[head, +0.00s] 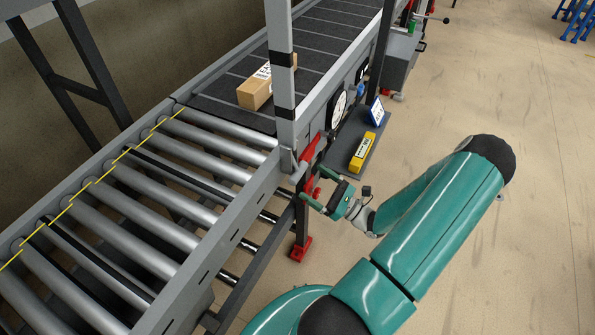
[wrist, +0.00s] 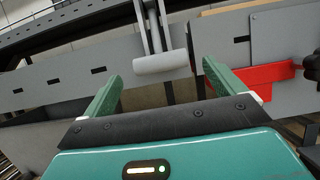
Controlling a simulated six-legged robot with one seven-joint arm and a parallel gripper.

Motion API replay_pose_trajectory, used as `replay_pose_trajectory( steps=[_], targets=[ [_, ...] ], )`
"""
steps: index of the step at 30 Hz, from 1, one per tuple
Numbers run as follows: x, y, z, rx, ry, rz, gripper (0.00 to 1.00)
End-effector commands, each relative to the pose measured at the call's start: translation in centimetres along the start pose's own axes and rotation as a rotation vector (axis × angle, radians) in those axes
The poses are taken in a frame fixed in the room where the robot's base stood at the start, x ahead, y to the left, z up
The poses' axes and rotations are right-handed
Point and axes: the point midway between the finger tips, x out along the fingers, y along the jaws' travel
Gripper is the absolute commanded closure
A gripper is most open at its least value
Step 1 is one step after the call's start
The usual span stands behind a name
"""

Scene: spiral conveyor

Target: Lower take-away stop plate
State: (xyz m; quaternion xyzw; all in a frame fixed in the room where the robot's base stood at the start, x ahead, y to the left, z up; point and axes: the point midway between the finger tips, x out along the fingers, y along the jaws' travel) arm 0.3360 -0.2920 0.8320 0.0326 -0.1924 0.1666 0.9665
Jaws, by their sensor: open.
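I cannot pick out the take-away stop plate for certain. A red lever-like part (head: 310,152) sits on the conveyor's side by the foot of a grey post (head: 281,75) with black bands. My gripper (head: 318,190) is open and empty beside the conveyor frame, just below that red part. In the wrist view a pale grey crossbar (wrist: 160,64) on two thin rods shows between and beyond my open fingertips (wrist: 160,76). A red piece (wrist: 268,77) lies on a grey plate to the right, behind the right finger. Contact with either is not visible.
A roller conveyor (head: 150,215) fills the left and meets a dark belt (head: 325,35) carrying a cardboard box (head: 268,82). A red foot (head: 300,249) is below.

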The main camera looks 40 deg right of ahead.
Motion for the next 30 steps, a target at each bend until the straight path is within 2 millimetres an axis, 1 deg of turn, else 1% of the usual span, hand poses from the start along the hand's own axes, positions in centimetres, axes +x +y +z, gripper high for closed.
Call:
replay_pose_trajectory(
  steps=[1, 3, 6, 9, 14, 21, 23, 24, 26, 30],
  targets=[
    [1.1, 0.1, 0.1, 0.001, -0.003, 0.004, 0.05],
    [2.5, 0.1, 0.0, 0.001, -0.002, 0.004, 0.05],
    [4.3, 0.1, -0.1, 0.002, -0.002, 0.004, 0.05],
    [5.6, 0.1, -0.1, 0.001, -0.002, 0.002, 0.05],
    [6.7, 0.1, -0.1, 0.002, -0.001, 0.001, 0.05],
    [6.8, 0.1, -0.1, 0.002, -0.001, 0.001, 0.05],
    [6.8, 0.1, -0.1, 0.002, -0.001, 0.001, 0.15],
    [6.8, 0.1, -0.1, 0.001, -0.001, 0.001, 0.23],
    [6.8, 0.1, -0.1, 0.001, -0.001, 0.001, 0.35],
    [6.8, 0.1, -0.1, 0.001, -0.001, 0.001, 0.62]
  ],
)
